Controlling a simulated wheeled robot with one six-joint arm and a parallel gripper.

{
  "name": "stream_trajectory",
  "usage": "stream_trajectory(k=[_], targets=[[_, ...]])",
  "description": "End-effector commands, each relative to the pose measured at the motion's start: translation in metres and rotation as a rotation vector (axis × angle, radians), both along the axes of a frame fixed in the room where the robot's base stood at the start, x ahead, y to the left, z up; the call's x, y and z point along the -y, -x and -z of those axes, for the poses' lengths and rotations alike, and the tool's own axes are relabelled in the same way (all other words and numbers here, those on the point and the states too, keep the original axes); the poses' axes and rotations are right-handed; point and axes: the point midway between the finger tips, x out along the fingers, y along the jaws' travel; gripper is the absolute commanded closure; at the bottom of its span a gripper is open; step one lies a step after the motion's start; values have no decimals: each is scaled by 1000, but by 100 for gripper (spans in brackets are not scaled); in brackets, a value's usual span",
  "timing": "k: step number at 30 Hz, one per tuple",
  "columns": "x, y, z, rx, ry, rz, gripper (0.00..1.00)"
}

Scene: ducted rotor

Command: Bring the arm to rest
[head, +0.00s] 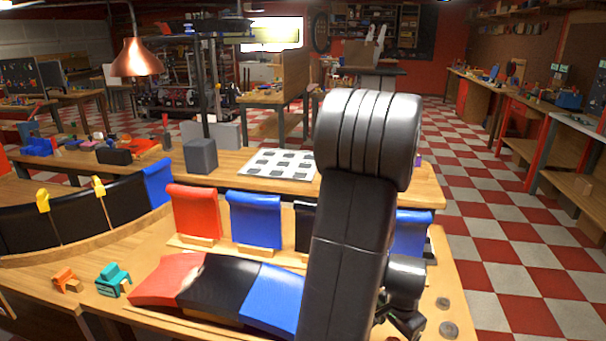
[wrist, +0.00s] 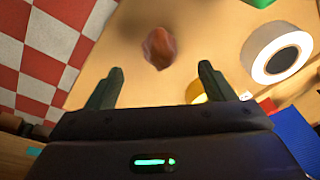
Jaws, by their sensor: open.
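My black arm fills the centre right of the head view, bent over the near wooden table (head: 440,285). My gripper (head: 400,328) shows low at the right end of that table, partly cut off by the frame and partly behind the arm. In the wrist view my gripper (wrist: 158,85) has its two dark green fingers wide apart, with nothing between them. A reddish-brown lump (wrist: 158,47) lies on the wooden surface ahead of the fingers, apart from them.
In the wrist view a white ring with a dark centre (wrist: 261,71) and a yellow piece (wrist: 196,90) are near the right finger. Red, black and blue curved pieces (head: 170,280) lie left of my arm. Red-and-white floor (head: 510,240) is open at right.

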Motion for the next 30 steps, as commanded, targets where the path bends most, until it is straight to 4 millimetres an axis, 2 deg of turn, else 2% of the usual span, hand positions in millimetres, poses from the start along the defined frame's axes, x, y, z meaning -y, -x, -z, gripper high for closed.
stream_trajectory(k=[6, 15, 30], targets=[[2, -3, 32, -3, -2, 1, 24], [5, -7, 61, -1, -2, 0, 24], [5, -7, 57, 1, -1, 0, 24]])
